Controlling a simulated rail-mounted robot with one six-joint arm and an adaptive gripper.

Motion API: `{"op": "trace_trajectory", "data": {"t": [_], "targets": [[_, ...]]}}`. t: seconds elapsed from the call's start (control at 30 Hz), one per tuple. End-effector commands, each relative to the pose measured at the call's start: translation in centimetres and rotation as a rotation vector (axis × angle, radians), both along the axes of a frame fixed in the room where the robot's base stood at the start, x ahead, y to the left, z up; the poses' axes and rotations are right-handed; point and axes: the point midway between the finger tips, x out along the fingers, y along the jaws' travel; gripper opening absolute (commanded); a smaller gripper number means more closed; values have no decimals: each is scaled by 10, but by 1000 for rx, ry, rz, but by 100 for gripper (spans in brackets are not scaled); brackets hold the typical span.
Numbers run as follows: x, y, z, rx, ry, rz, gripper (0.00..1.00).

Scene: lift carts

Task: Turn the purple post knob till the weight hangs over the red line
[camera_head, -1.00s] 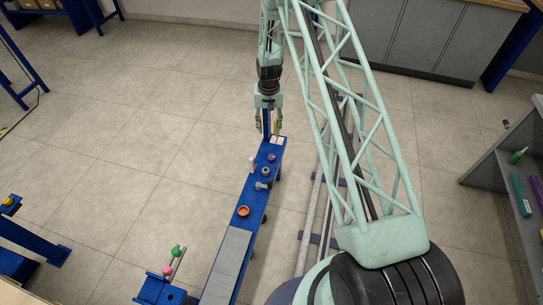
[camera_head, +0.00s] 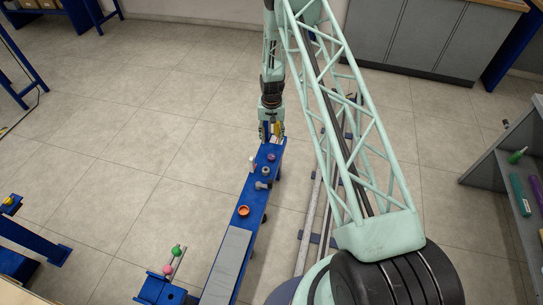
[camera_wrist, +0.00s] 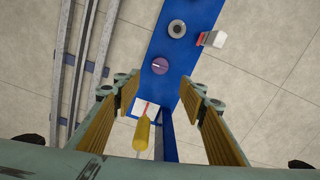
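The purple post knob (camera_wrist: 160,66) is a round disc with a pale line across its top. It stands on the blue beam, and it also shows in the head view (camera_head: 271,156). A white plate (camera_wrist: 153,108) with a red line (camera_wrist: 147,108) lies at the beam's end. A yellow cylinder (camera_wrist: 142,138), which looks like the weight, shows just below the red line in the wrist view; I cannot tell its height. My gripper (camera_wrist: 160,97) is open and empty, fingers either side of the beam's end. The knob is beyond the fingertips, apart from them; the gripper also shows in the head view (camera_head: 271,138).
The blue beam (camera_wrist: 190,15) also bears a grey ring-shaped post (camera_wrist: 177,28), a white and red block (camera_wrist: 212,39) at its edge, and an orange ring (camera_head: 243,211). Rails (camera_head: 312,215) run along its right side in the head view.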

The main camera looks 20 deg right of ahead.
Motion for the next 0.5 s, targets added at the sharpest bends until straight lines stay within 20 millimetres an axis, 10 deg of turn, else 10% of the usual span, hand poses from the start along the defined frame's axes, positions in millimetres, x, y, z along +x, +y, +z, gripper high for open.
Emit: {"op": "trace_trajectory", "data": {"t": [0.5], "targets": [[-1, 0, -42, 0, 1, 0, 38]]}}
